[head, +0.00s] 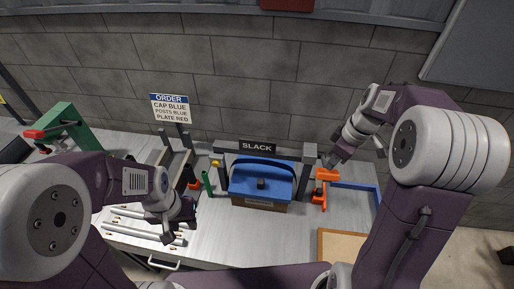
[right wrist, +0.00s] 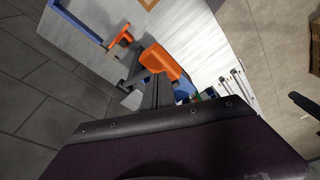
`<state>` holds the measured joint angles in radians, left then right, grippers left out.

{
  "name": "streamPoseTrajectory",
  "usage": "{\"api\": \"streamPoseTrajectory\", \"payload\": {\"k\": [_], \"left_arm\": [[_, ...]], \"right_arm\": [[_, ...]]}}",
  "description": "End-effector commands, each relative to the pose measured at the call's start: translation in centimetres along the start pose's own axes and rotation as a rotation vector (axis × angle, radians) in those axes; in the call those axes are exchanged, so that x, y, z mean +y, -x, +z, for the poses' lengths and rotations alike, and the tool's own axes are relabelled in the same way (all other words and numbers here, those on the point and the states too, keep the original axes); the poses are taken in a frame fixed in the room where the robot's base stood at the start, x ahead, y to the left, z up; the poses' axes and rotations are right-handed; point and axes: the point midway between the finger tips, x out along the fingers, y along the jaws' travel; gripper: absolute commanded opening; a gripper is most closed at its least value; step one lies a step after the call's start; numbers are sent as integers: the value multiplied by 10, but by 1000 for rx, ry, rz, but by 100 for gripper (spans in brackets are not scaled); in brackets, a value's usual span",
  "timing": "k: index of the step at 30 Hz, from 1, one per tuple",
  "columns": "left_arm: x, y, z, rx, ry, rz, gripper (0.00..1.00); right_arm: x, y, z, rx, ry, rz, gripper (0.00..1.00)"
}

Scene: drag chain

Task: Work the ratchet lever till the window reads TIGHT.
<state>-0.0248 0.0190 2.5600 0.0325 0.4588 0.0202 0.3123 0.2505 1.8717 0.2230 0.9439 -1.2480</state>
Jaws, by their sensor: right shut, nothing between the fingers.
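The window (head: 257,147) reads SLACK on a dark bar behind the blue box. The orange ratchet lever (head: 326,175) stands just right of the blue box, with a second orange part (head: 319,198) below it. My right gripper (head: 329,161) is shut and empty, close to the top of the lever. In the right wrist view the fingers point at the lever's orange grip (right wrist: 160,64); whether they touch it I cannot tell. My left gripper (head: 172,232) hangs over the left part of the bench, over or beside pale rods; its jaw state is unclear.
The blue box (head: 260,186) fills the bench middle. Several pale rods (head: 130,230) lie at front left. An order sign (head: 170,108) stands at the back. A green frame (head: 75,133) is at far left. A blue bar (head: 358,187) and a tan board (head: 340,243) lie at right.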

Motion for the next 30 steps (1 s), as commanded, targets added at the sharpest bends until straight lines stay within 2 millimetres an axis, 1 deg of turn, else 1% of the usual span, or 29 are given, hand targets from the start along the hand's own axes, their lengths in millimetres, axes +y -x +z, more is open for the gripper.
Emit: {"api": "streamPoseTrajectory", "payload": {"k": [12,26,30], "left_arm": [[0,-2,0,0,0,0,36],[0,-24,2,0,0,0,36],[0,-25,3,0,0,0,36]], "right_arm": [[0,-2,0,0,0,0,0],[0,-29,6,0,0,0,0],[0,-30,6,0,0,0,0]]}}
